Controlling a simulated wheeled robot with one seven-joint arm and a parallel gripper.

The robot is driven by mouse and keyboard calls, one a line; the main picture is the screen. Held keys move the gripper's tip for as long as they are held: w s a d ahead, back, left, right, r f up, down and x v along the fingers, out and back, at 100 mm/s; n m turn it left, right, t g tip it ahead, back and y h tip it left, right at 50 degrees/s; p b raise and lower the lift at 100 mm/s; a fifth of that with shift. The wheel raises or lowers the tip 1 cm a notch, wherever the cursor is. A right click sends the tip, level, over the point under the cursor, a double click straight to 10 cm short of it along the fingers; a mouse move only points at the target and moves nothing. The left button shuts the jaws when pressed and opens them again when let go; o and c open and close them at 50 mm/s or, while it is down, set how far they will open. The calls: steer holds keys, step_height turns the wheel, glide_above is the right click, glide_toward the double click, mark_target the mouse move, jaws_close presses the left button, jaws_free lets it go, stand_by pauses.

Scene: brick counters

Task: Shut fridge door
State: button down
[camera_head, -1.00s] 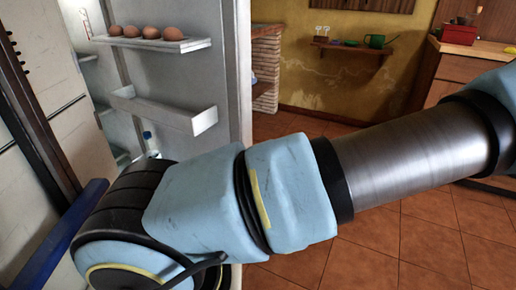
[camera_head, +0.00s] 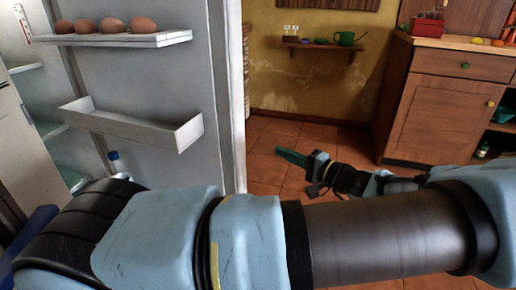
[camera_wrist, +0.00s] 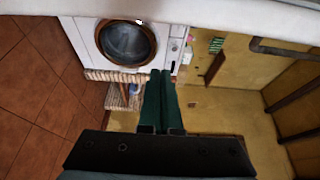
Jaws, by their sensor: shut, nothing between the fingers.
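The white fridge door (camera_head: 190,75) stands open on the left in the head view, its inner side facing me. My gripper (camera_head: 290,157) is past the door's free edge, to its right, with dark green fingers pointing left toward the door. Whether it touches the door cannot be told. In the wrist view the two green fingers (camera_wrist: 160,95) are together and hold nothing. A pale band crosses the top of that view; I cannot tell if it is the door. My arm covers the lower part of the door.
Door shelves hold several eggs (camera_head: 115,25) and a bottle (camera_head: 117,163). A wooden cabinet (camera_head: 440,105) stands at the back right, and a wall shelf (camera_head: 325,46) hangs behind. A white washing machine (camera_wrist: 128,42) shows in the wrist view.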

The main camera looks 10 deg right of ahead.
steer(key=x, duration=1)
steer(key=s, duration=0.1)
steer(key=s+a, duration=0.2)
steer(key=s, duration=0.1)
